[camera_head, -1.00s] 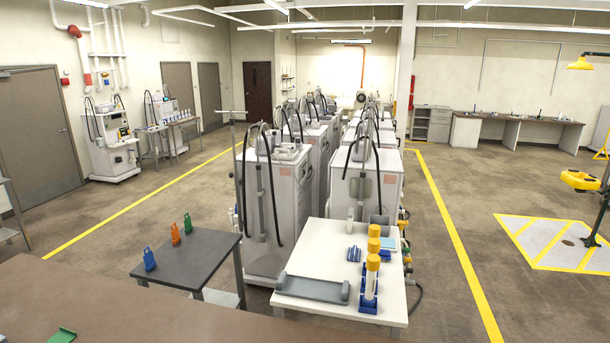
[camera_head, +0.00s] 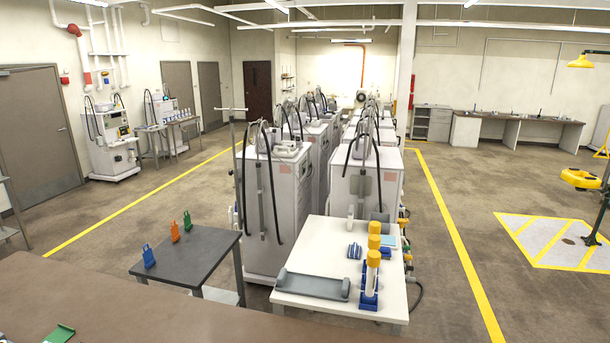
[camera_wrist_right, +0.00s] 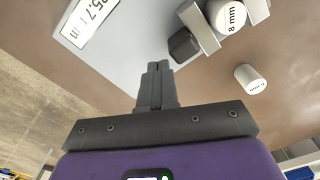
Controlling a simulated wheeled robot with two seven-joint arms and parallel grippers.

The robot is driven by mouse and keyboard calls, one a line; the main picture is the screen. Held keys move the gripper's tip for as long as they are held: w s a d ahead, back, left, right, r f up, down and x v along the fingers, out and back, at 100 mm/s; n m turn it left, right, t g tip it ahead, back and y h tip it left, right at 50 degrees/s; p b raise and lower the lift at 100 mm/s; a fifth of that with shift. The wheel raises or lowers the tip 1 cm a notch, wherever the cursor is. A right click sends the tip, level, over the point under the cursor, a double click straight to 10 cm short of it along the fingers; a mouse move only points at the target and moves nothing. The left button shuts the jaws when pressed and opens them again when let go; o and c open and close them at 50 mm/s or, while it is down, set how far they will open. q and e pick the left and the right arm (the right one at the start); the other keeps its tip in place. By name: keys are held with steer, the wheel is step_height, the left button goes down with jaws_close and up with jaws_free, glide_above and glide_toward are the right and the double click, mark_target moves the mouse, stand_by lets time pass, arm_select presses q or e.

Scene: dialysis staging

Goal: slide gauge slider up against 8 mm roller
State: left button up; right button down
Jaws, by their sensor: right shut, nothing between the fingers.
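In the right wrist view, the 8 mm roller (camera_wrist_right: 226,15) is a white cylinder marked "8 mm" at the top, lying between two grey jaws. A dark block, apparently the gauge slider's grip (camera_wrist_right: 184,45), sits at the left jaw (camera_wrist_right: 199,27). I cannot tell whether that jaw touches the roller. My right gripper (camera_wrist_right: 156,66) is shut and empty, a little to the left of and below the dark block in the picture. My left gripper is not in view. Neither the gauge nor my grippers show in the head view.
A plate reading about 25.7 mm (camera_wrist_right: 88,22) lies at the upper left of the wrist view. Another white roller (camera_wrist_right: 251,79) stands on the brown surface at right. The head view shows a brown counter (camera_head: 150,310), a dark side table (camera_head: 205,262) and a white table (camera_head: 325,238).

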arm_select(q)
steer(key=shift+r, duration=0.1)
arm_select(e)
steer(key=shift+w+a, duration=0.15)
steer(key=shift+a, duration=0.45)
stand_by(0.4)
arm_select(q)
steer(key=shift+r+p, duration=1.95)
steer(key=shift+p, duration=0.05)
arm_select(e)
steer(key=shift+d+r, duration=0.25)
steer(key=shift+r, duration=0.6)
steer(key=shift+d+r, duration=0.25)
steer(key=shift+r, duration=0.6)
steer(key=shift+d+r, duration=0.25)
steer(key=shift+r, duration=0.6)
steer(key=shift+s, duration=0.2)
